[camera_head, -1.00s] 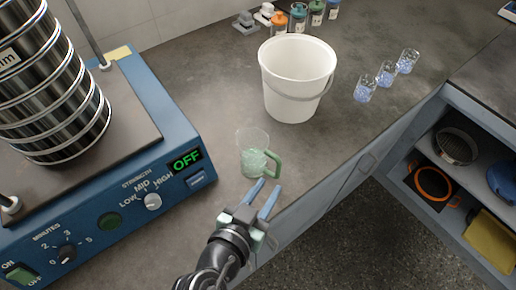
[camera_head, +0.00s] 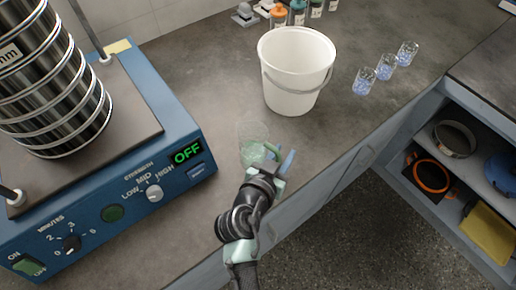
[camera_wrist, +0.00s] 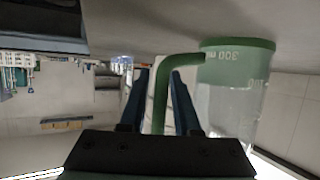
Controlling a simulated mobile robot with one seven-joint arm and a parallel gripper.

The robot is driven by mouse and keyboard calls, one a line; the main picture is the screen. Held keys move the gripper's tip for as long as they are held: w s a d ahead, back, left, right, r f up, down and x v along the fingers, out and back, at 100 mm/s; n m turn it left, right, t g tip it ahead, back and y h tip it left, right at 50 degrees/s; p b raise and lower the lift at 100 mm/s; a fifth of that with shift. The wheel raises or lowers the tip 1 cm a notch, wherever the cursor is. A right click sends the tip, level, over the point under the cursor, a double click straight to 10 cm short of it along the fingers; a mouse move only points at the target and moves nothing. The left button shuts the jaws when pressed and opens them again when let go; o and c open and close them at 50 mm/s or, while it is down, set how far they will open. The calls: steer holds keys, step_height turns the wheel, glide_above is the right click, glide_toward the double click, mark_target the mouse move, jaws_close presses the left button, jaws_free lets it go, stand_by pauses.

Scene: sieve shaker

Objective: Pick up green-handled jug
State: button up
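My gripper (camera_head: 283,157) is at the jug's handle side and hides much of the handle. In the wrist view the jug (camera_wrist: 228,95) is at the right and its green handle (camera_wrist: 161,95) runs between the two blue fingers of my gripper (camera_wrist: 160,85). The fingers are apart, with a gap visible on both sides of the handle.
A white bucket (camera_head: 292,85) stands behind the jug. The blue sieve shaker (camera_head: 150,165) is close on the left, its display reading OFF. Several small glasses (camera_head: 364,80) stand at the right. The bench's front edge runs close to the right of my gripper.

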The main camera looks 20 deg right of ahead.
jaws_close()
stand_by(1.4)
